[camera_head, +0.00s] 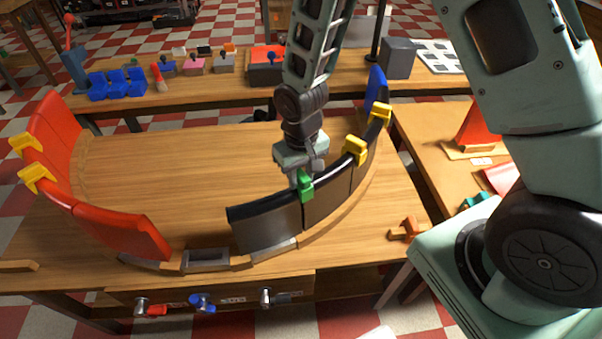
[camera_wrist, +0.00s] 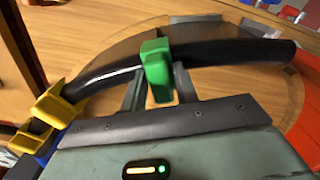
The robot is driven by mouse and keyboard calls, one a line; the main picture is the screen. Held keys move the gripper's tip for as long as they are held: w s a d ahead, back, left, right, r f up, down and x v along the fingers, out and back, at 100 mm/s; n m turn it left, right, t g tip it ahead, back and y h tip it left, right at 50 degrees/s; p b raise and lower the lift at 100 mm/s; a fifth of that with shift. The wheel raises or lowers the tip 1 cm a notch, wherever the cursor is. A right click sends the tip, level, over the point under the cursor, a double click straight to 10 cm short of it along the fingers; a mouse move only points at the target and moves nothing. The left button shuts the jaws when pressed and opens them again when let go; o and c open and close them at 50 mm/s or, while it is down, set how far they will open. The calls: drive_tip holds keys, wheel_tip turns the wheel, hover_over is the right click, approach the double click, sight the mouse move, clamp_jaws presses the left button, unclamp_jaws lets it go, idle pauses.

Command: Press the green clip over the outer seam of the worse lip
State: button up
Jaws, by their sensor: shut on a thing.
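The green clip (camera_head: 305,186) is between the fingertips of my gripper (camera_head: 303,172), which is shut on it. In the head view the clip sits at the top edge of the black lip (camera_head: 266,222), at the seam between its front panel and the panel behind it (camera_head: 328,196). In the wrist view the green clip (camera_wrist: 156,68) lies across the dark rim (camera_wrist: 215,52). I cannot tell whether it is fully seated. A red lip (camera_head: 110,228) stands on the left, with two yellow clips (camera_head: 36,176) on its seams.
Two yellow clips (camera_head: 355,150) sit farther along the black lip, towards a blue panel (camera_head: 376,88). An orange clip-like part (camera_head: 405,229) lies on the table at the right. The wooden table (camera_head: 185,160) between the lips is clear. A back bench (camera_head: 225,82) holds blue bins and tools.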

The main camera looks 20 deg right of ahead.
sight(301, 173)
drive_tip(key=shift+f, duration=0.25)
drive_tip(key=o, duration=1)
drive_tip(key=shift+r, duration=0.1)
wheel_tip(301, 173, up, 17)
drive_tip(key=b, duration=0.3)
drive_tip(key=shift+r, duration=0.1)
drive_tip(key=s+a+n, duration=0.2)
drive_tip(key=s, duration=0.4)
drive_tip(key=s+a+f+n, duration=0.1)
drive_tip(key=s+a+n, duration=0.1)
drive_tip(key=s, duration=0.5)
drive_tip(key=s+a+n+b, duration=0.1)
drive_tip(key=s+a+n, duration=0.1)
drive_tip(key=s, duration=0.5)
drive_tip(key=shift+a+f+y, duration=0.15)
drive_tip(key=shift+f+y, duration=0.15)
drive_tip(key=shift+f, duration=0.05)
